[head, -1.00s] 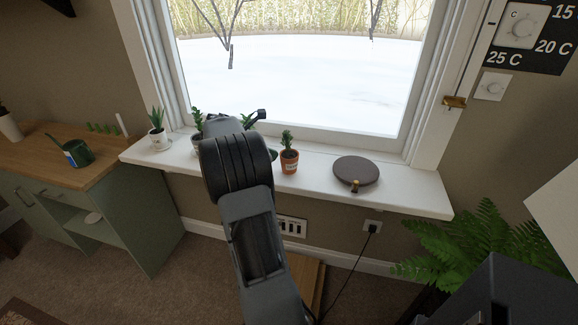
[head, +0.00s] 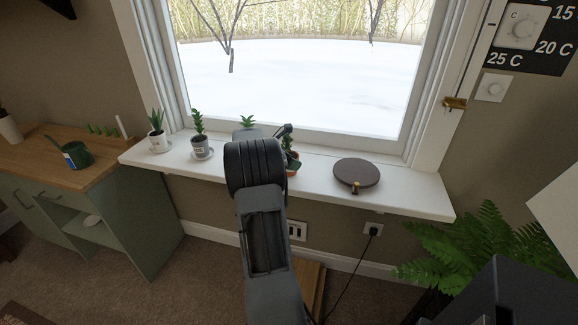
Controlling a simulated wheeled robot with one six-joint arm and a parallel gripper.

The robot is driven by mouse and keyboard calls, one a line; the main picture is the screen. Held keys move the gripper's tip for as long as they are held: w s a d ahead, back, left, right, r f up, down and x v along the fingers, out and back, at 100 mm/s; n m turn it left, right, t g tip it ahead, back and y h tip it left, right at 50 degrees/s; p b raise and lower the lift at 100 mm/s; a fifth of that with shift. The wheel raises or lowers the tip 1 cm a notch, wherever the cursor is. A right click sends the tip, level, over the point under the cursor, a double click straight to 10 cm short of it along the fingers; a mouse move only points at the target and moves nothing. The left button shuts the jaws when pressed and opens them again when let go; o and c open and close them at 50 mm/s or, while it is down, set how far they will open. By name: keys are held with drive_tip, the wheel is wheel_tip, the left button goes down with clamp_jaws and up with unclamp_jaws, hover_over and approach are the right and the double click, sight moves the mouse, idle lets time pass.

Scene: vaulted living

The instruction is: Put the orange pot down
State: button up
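The orange pot (head: 292,172) with a small green cactus stands on the white windowsill (head: 410,194). Only parts of it show, because the end of my arm covers its left side and a dark part of my gripper (head: 293,162) overlaps it. My gripper is over the sill at the pot, mostly hidden behind my own wrist. I cannot tell whether its fingers are open or shut, or whether they touch the pot. The pot looks upright.
A white pot (head: 157,143) and a grey pot (head: 201,144) with plants stand left on the sill. Another plant (head: 247,121) shows behind my arm. A round brown disc (head: 357,172) lies right. A green watering can (head: 76,154) stands on the cabinet.

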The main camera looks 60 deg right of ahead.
drive_tip(key=shift+s+d+f, duration=0.2)
drive_tip(key=shift+d+f, duration=0.15)
drive_tip(key=shift+d, duration=0.05)
drive_tip(key=shift+c, duration=0.3)
drive_tip(key=shift+r, duration=0.15)
drive_tip(key=c, duration=1.1)
